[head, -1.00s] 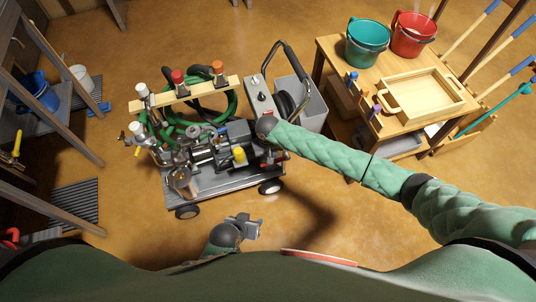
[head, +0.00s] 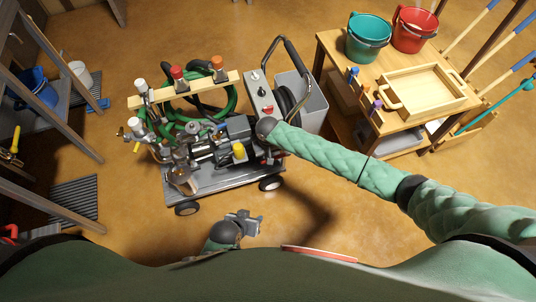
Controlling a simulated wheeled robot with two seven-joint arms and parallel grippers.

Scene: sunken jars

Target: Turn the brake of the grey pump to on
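The grey pump (head: 240,128) sits on a wheeled cart with a grey deck (head: 225,181), left of centre in the head view. A grey control box (head: 257,88) with a dark knob and a red part stands at the cart's right end. I cannot tell for certain which part is the brake. My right arm reaches in from the right, and its wrist ends at the lower front of the control box. The fingers of my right gripper are hidden behind that wrist. My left gripper (head: 251,222) is empty and open, low in front of the cart, apart from it.
Green hoses (head: 232,98) and a wooden rail (head: 190,89) with valve handles lie behind the pump. A wooden table (head: 388,125) with a teal bucket (head: 368,38), a red bucket (head: 414,32) and a tray stands right. Grey shelving is left.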

